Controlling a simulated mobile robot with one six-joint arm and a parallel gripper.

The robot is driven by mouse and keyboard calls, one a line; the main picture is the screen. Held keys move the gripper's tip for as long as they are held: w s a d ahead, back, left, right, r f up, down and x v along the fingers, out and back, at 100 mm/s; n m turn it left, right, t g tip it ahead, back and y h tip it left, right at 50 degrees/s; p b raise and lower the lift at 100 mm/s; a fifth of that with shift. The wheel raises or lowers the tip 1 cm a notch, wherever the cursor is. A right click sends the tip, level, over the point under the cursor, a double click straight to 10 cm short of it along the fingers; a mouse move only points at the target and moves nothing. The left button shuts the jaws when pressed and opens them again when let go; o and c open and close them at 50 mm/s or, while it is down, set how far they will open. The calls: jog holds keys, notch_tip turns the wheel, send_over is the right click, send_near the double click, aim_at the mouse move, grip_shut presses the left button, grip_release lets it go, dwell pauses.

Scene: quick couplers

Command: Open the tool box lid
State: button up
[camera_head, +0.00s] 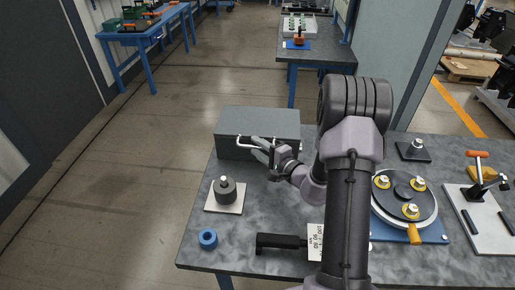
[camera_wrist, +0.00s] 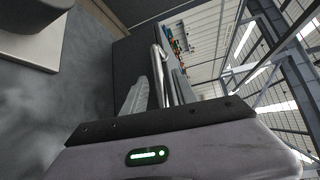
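The tool box (camera_head: 258,120) is a dark grey box with a flat lid, at the back left of the table. Its lid is down. A silver bar handle (camera_head: 243,142) runs along its front; the bar also shows in the wrist view (camera_wrist: 159,52). My gripper (camera_head: 259,149) is at the right part of this handle. In the wrist view, my two light grey fingers (camera_wrist: 156,88) stand on either side of the bar. They look slightly apart from it, though contact at the far side is hard to see.
A dark cylinder on a light plate (camera_head: 225,193) stands in front of the box, with a blue ring (camera_head: 208,238) nearer. A black-handled tool (camera_head: 281,242) lies at the front. A round fixture on a blue base (camera_head: 403,195) is to the right of my arm.

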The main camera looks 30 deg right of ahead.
jog(key=shift+w, duration=0.15)
grip_shut()
dwell(1.4)
